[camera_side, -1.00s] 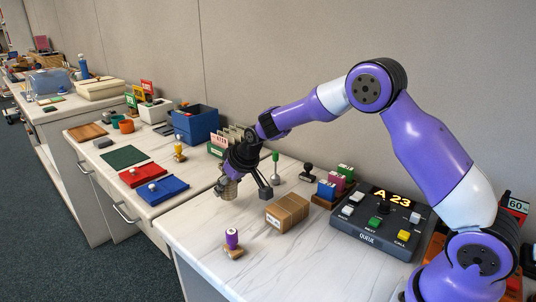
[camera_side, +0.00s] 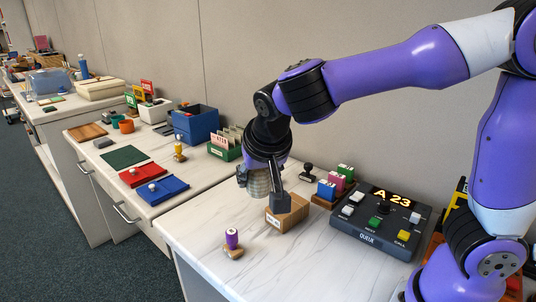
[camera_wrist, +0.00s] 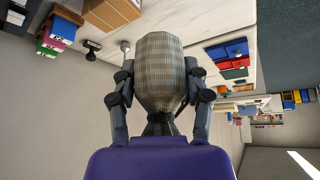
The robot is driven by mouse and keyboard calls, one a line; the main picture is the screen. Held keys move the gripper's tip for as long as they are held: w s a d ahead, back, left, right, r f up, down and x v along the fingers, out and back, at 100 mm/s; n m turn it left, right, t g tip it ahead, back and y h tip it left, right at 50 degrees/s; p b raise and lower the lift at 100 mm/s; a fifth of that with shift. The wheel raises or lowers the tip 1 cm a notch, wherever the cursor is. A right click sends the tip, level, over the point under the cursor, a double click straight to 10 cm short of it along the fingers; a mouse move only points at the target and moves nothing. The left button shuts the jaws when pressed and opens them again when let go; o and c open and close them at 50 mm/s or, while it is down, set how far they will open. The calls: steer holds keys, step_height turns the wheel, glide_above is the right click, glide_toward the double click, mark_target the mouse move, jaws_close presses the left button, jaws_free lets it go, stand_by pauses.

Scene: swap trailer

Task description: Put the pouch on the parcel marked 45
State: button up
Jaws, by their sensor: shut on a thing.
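My gripper (camera_side: 260,188) is shut on the pouch (camera_side: 257,182), a grey-beige checked, rounded bag. In the wrist view the pouch (camera_wrist: 159,70) sits between both fingers. A brown cardboard parcel (camera_side: 290,215) stands on the white marble counter (camera_side: 215,250). It has a small white label at its left end, too small to read. In the side view one finger covers part of the parcel's top, and the pouch shows just left of and above it. I cannot tell whether they touch. The parcel also shows at the upper left of the wrist view (camera_wrist: 112,14).
The queue console (camera_side: 378,228) stands right of the parcel, with coloured blocks (camera_side: 335,183) and a black stamp (camera_side: 307,172) behind. A purple-handled stamp (camera_side: 232,240) stands at the front left. The green card box (camera_side: 225,149) is at the back left.

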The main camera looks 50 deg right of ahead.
steer(key=shift+m+h, duration=0.3)
steer(key=shift+m, duration=0.3)
steer(key=d+f, duration=0.2)
steer(key=d, duration=0.2)
steer(key=w+d+f, duration=0.1)
steer(key=d+f, duration=0.1)
steer(key=d, duration=0.2)
steer(key=d+f, duration=0.2)
steer(key=d, duration=0.1)
steer(key=shift+w+d+f, duration=0.2)
steer(key=shift+w+d, duration=0.2)
steer(key=shift+d+f, duration=0.15)
steer(key=shift+f, duration=0.15)
steer(key=shift+w+f, duration=0.1)
steer(key=shift+f, duration=1.65)
steer(key=shift+f, duration=0.1)
steer(key=o, duration=1.2)
steer(key=shift+c, duration=0.2)
